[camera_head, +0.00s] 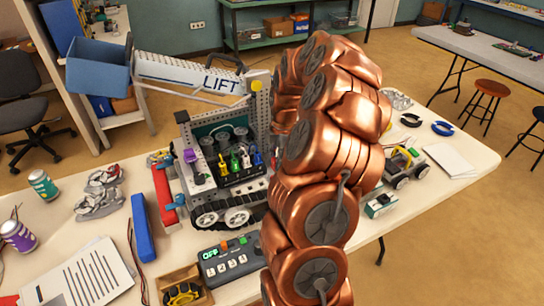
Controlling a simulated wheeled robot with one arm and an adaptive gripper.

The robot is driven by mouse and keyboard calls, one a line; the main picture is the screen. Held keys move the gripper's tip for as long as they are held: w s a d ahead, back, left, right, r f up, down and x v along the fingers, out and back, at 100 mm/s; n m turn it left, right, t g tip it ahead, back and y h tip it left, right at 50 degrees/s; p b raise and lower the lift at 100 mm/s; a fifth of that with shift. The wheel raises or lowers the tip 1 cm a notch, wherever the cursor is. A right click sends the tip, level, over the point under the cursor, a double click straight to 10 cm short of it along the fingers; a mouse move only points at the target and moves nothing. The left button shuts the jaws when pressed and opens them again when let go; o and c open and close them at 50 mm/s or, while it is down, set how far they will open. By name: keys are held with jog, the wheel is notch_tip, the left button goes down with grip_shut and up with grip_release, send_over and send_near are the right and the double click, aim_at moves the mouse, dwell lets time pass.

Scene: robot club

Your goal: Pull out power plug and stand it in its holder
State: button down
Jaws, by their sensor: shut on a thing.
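A wheeled and tracked model robot (237,216) with a long arm marked LIFT stands on the table. A row of small coloured plug-like parts shows on its front: a yellow one (223,166), a green one (235,161), a whitish one (246,161) and a blue one (257,158). A purple piece (190,156) sits apart at their left, on a pale block. I cannot tell which is the power plug or which part is its holder. My copper arm fills the middle and hides the robot's right side. My gripper is hidden behind it.
A control box (229,258) reading OFF lies in front of the robot. A wooden box (185,291) with a yellow and black part is beside it. A blue bar (143,228), cans and papers lie left.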

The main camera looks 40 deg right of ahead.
jog(key=shift+f, duration=1.05)
jog(key=shift+s+d+f+b, duration=0.1)
jog(key=shift+s+f+b, duration=0.1)
jog(key=shift+b, duration=1.25)
dwell(1.2)
jog(key=shift+f+b, duration=0.9)
jog(key=shift+b, duration=0.15)
dwell(1.3)
jog(key=c, duration=0.9)
grip_release()
jog(key=shift+o, duration=0.2)
jog(key=shift+w+r, duration=0.1)
jog(key=shift+r, duration=0.05)
jog(key=shift+r+p, duration=0.65)
jog(key=shift+r, duration=2.75)
